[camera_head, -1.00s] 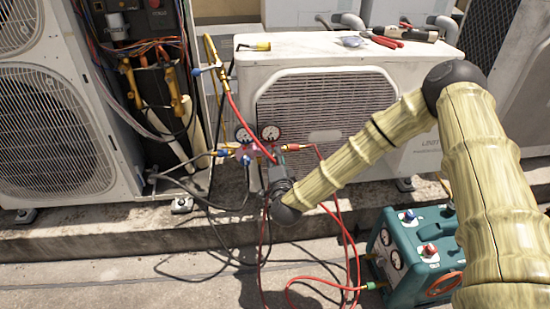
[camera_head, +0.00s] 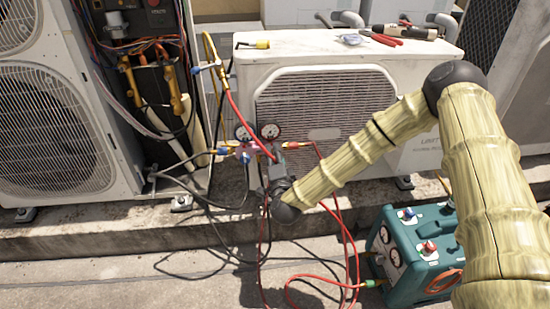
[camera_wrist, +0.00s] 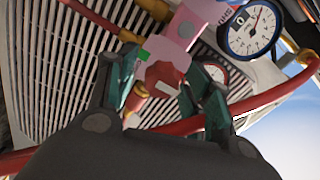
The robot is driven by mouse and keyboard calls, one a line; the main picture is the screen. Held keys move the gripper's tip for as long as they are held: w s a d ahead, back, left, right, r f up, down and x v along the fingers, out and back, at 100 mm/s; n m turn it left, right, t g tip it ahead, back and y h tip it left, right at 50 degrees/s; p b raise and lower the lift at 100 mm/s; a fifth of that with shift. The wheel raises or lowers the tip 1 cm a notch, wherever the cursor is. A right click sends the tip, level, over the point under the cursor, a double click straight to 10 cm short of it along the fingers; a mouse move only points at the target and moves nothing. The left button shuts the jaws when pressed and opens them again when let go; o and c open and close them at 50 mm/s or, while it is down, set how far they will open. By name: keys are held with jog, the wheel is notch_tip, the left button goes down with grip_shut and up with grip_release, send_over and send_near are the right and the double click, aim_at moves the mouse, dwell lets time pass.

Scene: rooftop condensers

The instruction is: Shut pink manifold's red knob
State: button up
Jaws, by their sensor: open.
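The pink manifold (camera_wrist: 187,28) hangs in front of the white condenser's grille. Its red knob (camera_wrist: 165,76) shows in the wrist view between the two fingers of my gripper (camera_wrist: 164,66). The fingers are open, one on each side of the knob; I cannot tell whether either touches it. In the head view my gripper (camera_head: 271,166) reaches the manifold (camera_head: 244,152) from the front and hides the red knob. Two round gauges sit on top of the manifold, and one gauge (camera_wrist: 252,29) shows clearly in the wrist view.
Red hoses (camera_head: 335,205) and dark hoses hang below the manifold. A teal machine (camera_head: 415,252) stands on the ground at the right. An open electrical panel (camera_head: 150,90) is at the left. Pliers (camera_head: 380,38) and other tools lie on the white condenser (camera_head: 250,75).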

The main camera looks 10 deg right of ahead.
jog(key=s, duration=1.2)
jog(key=shift+f, duration=0.1)
jog(key=s+f+n+g+y, duration=0.2)
jog(key=s+f+n+g, duration=0.3)
jog(key=s+f, duration=0.4)
jog(key=s+f+n+g+y, duration=0.1)
jog(key=s+f+n+g, duration=0.3)
jog(key=s+f, duration=0.6)
jog(key=s+d+f+n+g+h, duration=0.1)
jog(key=s+d+f+n+g, duration=0.2)
jog(key=s, duration=0.4)
jog(key=s+d+f+n+g+h, duration=0.1)
jog(key=s+d+f+g, duration=0.2)
jog(key=s+d, duration=0.35)
jog(key=s+d+f+n+g+h, duration=0.1)
jog(key=s+d+f+n+g, duration=0.2)
jog(key=s, duration=0.4)
notch_tip(320, 180, up, 36)
jog(key=m+p, duration=0.1)
jog(key=p, duration=3.5)
jog(key=shift+f, duration=0.1)
jog(key=shift+c, duration=0.2)
